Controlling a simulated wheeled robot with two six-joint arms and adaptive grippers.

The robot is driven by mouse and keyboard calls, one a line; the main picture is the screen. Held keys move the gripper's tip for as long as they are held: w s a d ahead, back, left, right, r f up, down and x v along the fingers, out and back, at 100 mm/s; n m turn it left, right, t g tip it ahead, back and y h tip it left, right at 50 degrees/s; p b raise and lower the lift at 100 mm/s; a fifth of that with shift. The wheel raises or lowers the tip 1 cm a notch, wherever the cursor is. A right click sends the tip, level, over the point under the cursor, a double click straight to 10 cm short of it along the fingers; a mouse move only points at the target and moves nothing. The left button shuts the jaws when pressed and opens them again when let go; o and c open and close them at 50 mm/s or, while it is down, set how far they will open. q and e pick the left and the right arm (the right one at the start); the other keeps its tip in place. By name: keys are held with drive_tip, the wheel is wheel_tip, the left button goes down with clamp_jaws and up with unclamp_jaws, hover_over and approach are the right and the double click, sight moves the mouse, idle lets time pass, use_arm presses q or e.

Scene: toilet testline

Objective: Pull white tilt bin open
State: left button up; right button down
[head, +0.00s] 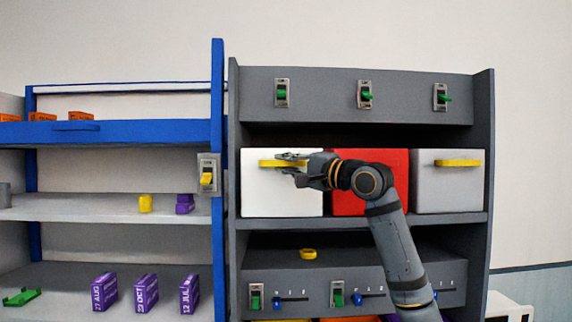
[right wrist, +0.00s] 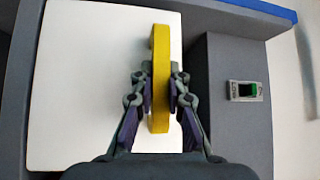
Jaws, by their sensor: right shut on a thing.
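The white tilt bin (head: 270,190) sits at the left of the middle shelf row, its front face flush with its neighbours in the head view. It has a yellow bar handle (head: 270,163) near its top. My right gripper (head: 285,160) reaches in from the right and is shut on this handle. In the right wrist view the two fingers (right wrist: 161,88) close on both sides of the yellow handle (right wrist: 159,50), with the white bin front (right wrist: 80,90) behind. My left gripper is not in view.
A red bin (head: 370,195) and a grey bin (head: 449,190) with a yellow handle stand to the right of the white bin. Switches with green levers (head: 365,95) line the panel above. A blue-framed shelf (head: 218,120) stands close on the left. A yellow piece (head: 308,254) lies below.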

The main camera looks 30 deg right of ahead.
drive_tip(key=shift+f, duration=0.1)
drive_tip(key=s+a+f+n+t+y+b, duration=0.3)
drive_tip(key=s+f+n+y+b, duration=0.3)
drive_tip(key=b, duration=1.2)
drive_tip(key=shift+s+a+f+n+y+b, duration=0.3)
drive_tip(key=shift+s+a+f+n, duration=0.5)
drive_tip(key=shift+n, duration=1)
drive_tip(key=shift+s+a+r, duration=0.15)
drive_tip(key=shift+s, duration=0.05)
drive_tip(key=c, duration=1.3)
unclamp_jaws()
drive_tip(key=shift+c, duration=0.2)
